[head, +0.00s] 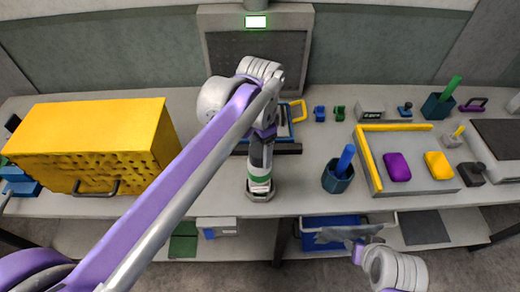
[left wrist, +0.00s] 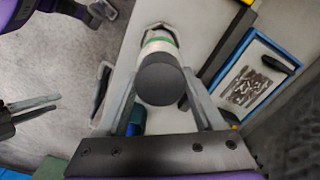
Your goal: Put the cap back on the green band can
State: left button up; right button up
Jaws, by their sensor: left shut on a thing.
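The green band can (head: 260,186) stands upright on a hexagonal base near the front edge of the bench. Its white body and green band (left wrist: 158,42) also show in the left wrist view. My left gripper (head: 261,150) is directly above the can, fingers pointing down. It is shut on the dark round cap (left wrist: 160,82), which lies between its fingers and in line with the can. The cap hides the can's top, so I cannot tell whether it is seated. My right gripper (head: 335,236) is low at the front right, apart from the can; its opening is unclear.
A yellow box (head: 88,140) stands to the left. A blue-rimmed tray (left wrist: 250,82) lies behind the can. A dark cup (head: 338,178) with a blue stick stands to the right, beside a yellow-edged tray (head: 408,128) holding purple and yellow blocks.

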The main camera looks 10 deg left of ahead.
dwell(0.4)
pick_arm(q)
jog(key=o, duration=1.3)
pick_arm(e)
jog(key=shift+r, duration=0.1)
pick_arm(q)
jog(key=shift+r+p, duration=1.9)
jog(key=shift+r, duration=1.6)
pick_arm(e)
jog(key=shift+t, duration=0.3)
jog(key=r, duration=0.1)
jog(key=w+r, duration=0.1)
jog(key=r, duration=0.1)
jog(key=w+r, duration=0.1)
jog(key=r, duration=0.1)
jog(key=shift+w+r, duration=0.2)
jog(key=shift+w, duration=0.05)
pick_arm(q)
grip_shut()
